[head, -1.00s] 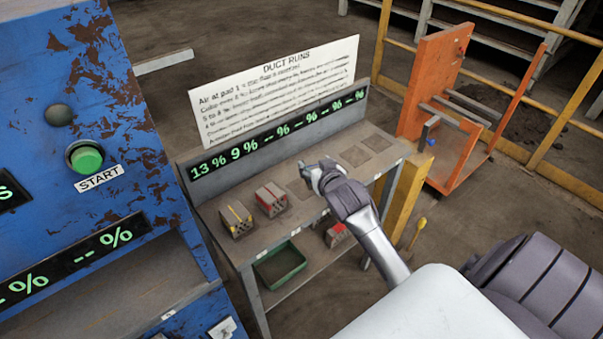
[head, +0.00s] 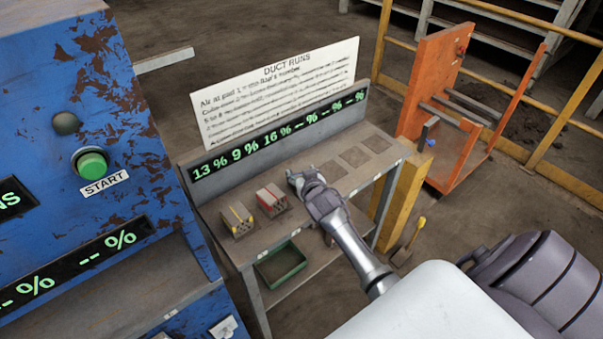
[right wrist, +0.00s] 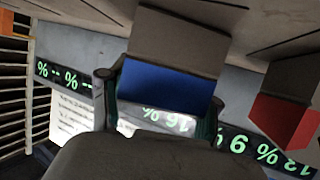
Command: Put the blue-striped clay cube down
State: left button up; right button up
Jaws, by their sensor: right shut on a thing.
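My right gripper (head: 300,181) is over the third pad on the bench, right of the red-striped cube. In the right wrist view its fingers stand on both sides of the blue-striped clay cube (right wrist: 168,88), shut on it. The cube shows a blue face and a bare clay face; in the head view the gripper hides it. The cube is low at the bench top, but contact with the pad is not clearly visible. The third readout on the display strip (head: 280,138) shows 16 %. My left gripper is out of view.
A yellow-striped cube (head: 237,219) and a red-striped cube (head: 272,200) sit on the pads to the left. Empty pads (head: 354,156) lie to the right. A text board (head: 275,95) stands behind. A green tray (head: 282,267) is below, and a blue cabinet (head: 90,130) stands left.

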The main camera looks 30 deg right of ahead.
jog(key=shift+f, duration=0.1)
jog(key=o, duration=1.2)
jog(key=shift+c, duration=0.2)
jog(key=shift+s, duration=0.1)
jog(key=b+v, duration=0.1)
jog(key=v, duration=1.1)
